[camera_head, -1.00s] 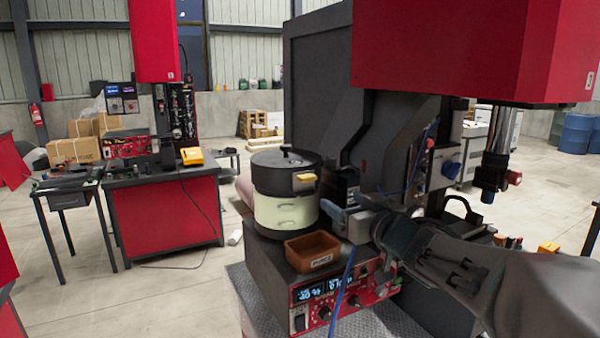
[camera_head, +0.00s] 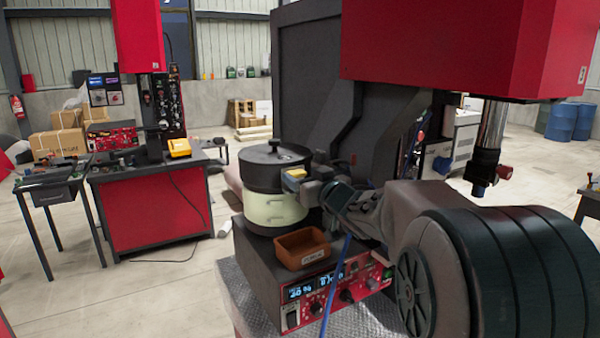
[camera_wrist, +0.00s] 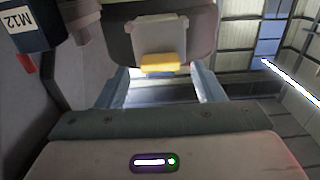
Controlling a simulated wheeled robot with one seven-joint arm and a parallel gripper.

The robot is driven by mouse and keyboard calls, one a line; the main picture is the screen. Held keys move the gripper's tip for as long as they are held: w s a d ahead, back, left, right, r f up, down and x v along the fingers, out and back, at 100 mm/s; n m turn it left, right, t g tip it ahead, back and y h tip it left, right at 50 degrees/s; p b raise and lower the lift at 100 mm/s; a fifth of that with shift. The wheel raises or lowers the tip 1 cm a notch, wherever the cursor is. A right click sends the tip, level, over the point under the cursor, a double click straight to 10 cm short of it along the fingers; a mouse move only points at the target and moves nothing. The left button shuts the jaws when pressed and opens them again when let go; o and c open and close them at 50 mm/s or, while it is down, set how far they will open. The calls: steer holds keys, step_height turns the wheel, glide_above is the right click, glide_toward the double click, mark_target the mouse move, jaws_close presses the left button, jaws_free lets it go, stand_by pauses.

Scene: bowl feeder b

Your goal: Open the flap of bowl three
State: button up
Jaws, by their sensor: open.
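The bowl (camera_head: 272,210) stands on the control box, with a pale green lower band and a black top. Its black lid or flap (camera_head: 262,165) looks closed and has a knob on top. A yellow tab (camera_head: 297,173) sits on the right side of the black part; it also shows in the wrist view (camera_wrist: 162,64). My gripper (camera_head: 303,185) is right at the tab. In the wrist view, the open fingers (camera_wrist: 161,84) stand on either side of the tab, apart from it. Whether the tab lies between the tips or just beyond is unclear. No bowl number is readable.
A brown bin (camera_head: 302,250) sits on the control box (camera_head: 335,290) just below my gripper. A dark machine frame (camera_head: 330,90) rises behind, with a red housing (camera_head: 465,50) above right. A blue cable (camera_head: 335,290) hangs in front. A red workbench (camera_head: 155,215) stands left.

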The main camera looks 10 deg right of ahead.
steer(key=shift+x, duration=0.9)
steer(key=c, duration=1)
steer(key=shift+f+b, duration=0.15)
steer(key=shift+b, duration=0.35)
steer(key=shift+s+f+b, duration=0.15)
steer(key=shift+f+b, duration=0.05)
steer(key=shift+b, duration=0.75)
steer(key=shift+s+r+t+b, duration=0.15)
steer(key=shift+t+b, duration=0.45)
steer(key=shift+b, duration=0.55)
steer(key=shift+d+r, duration=0.1)
